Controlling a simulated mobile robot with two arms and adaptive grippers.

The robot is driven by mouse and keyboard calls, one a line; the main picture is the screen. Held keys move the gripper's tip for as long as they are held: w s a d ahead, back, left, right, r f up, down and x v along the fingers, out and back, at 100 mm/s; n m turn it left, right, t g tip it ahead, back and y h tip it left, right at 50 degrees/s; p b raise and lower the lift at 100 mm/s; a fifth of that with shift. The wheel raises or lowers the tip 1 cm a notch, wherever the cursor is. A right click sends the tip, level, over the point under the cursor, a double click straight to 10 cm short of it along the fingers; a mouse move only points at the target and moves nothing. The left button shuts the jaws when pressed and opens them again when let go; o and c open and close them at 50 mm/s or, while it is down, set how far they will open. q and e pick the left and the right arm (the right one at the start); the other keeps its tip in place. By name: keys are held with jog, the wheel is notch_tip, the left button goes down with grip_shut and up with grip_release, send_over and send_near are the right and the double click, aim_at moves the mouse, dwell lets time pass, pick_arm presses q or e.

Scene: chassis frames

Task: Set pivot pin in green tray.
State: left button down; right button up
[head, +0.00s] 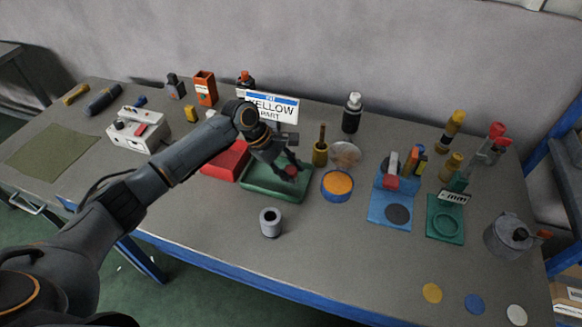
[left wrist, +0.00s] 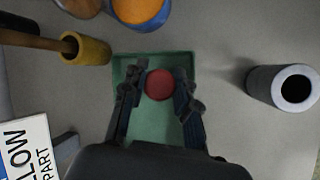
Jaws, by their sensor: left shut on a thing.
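The green tray (head: 262,193) lies near the middle of the table; in the left wrist view its floor (left wrist: 146,134) shows below my fingers. My left gripper (head: 287,169) is over the tray and shut on a red, round-ended piece, apparently the pivot pin (left wrist: 159,84). In the left wrist view the two fingers stand on either side of its round red end. The lower part of the piece is hidden, so I cannot tell whether it touches the tray floor. My right gripper is not in view.
A red tray (head: 222,164) sits left of the green one, partly behind my arm. A grey hollow cylinder (head: 270,222) stands in front. A blue-rimmed orange bowl (head: 337,184) and a yellow pot with a brown handle (head: 320,152) are close right. A YELLOW PART sign (head: 272,103) stands behind.

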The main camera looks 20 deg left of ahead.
pick_arm(q)
jog(key=c, duration=1)
grip_release()
jog(key=shift+f, duration=0.1)
jog(key=shift+a+r, duration=0.15)
jog(key=shift+r, duration=0.2)
jog(key=b+v, duration=0.1)
jog(key=v, duration=1)
jog(key=shift+s+a+r+b, duration=0.1)
jog(key=shift+r+b, duration=0.1)
jog(key=shift+b, duration=0.15)
